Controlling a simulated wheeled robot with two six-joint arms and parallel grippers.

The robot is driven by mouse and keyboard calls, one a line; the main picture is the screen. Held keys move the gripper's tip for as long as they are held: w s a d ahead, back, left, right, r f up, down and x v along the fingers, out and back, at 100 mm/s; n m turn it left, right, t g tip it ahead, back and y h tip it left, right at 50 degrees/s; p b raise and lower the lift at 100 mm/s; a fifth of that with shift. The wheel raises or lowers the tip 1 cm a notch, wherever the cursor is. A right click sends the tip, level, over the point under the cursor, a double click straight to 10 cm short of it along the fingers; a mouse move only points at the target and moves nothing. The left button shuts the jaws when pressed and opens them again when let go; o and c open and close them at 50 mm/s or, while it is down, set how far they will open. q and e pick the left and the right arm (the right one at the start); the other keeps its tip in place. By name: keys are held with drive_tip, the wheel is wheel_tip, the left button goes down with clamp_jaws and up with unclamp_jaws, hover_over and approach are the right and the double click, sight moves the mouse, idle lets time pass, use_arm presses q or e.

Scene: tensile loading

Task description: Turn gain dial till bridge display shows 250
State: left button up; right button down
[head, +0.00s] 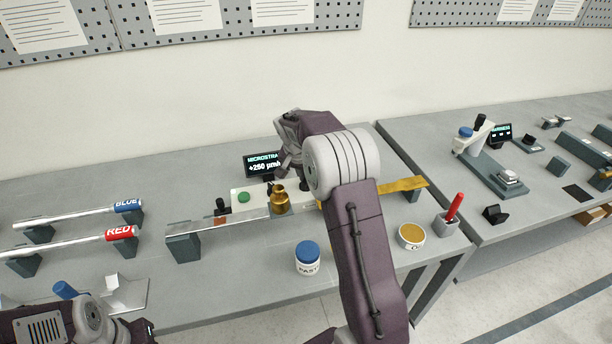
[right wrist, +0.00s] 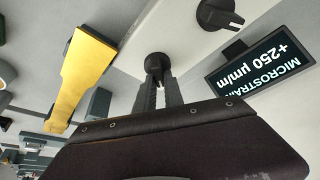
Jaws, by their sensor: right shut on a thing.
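The bridge display (head: 262,165) on the back part of the bench reads +250 µm/m. It also shows upside down in the right wrist view (right wrist: 262,62). The black gain dial (right wrist: 157,60) sits on the pale bridge box (head: 240,197). My right gripper (right wrist: 160,88) is shut on this dial, with a finger at each side. In the head view my right arm hides the dial. My left arm's gripper end (head: 105,325) is low at the left corner; its fingers are not clear.
A brass weight (head: 280,203) stands at the beam in front of the box. A second black knob (right wrist: 217,15) is near the dial. A blue-lidded jar (head: 308,262), round tin (head: 411,236) and yellow strip (head: 403,185) are close to my right arm.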

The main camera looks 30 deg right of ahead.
drive_tip(key=c, duration=1.4)
unclamp_jaws()
drive_tip(key=shift+c, duration=0.2)
drive_tip(key=v, duration=0.9)
drive_tip(key=shift+p, duration=0.3)
drive_tip(key=shift+s, duration=0.15)
